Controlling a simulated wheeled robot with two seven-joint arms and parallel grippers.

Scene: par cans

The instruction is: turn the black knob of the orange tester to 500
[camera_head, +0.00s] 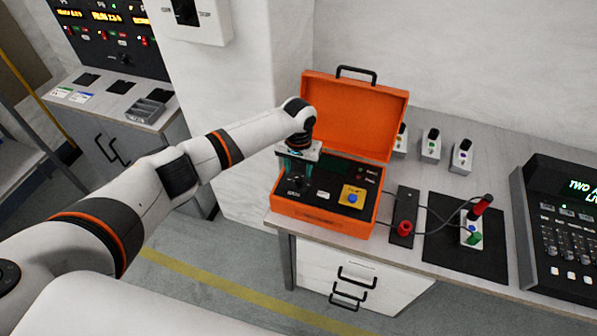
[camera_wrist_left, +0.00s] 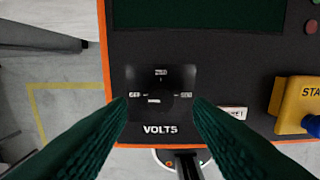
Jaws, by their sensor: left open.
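The orange tester (camera_head: 318,230) is an open case on the bench, its lid raised at the back. Its black panel (camera_wrist_left: 230,60) shows in the left wrist view. The black knob (camera_wrist_left: 172,100) is on a dark square dial above the word VOLTS. Small white labels lie left, above and right of it, too small to read surely. My left gripper (camera_wrist_left: 160,104) is open, its two green fingers on either side of the knob, apparently not touching it. In the head view the left gripper (camera_head: 296,172) is over the panel's left part and hides the knob. My right gripper is out of view.
A yellow block with a blue button (camera_head: 352,196) is on the panel's right. Right of the case are a red knob or plug (camera_head: 404,228), cables and a black mat (camera_head: 450,258) with a small device. A control console (camera_head: 565,235) stands at far right.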

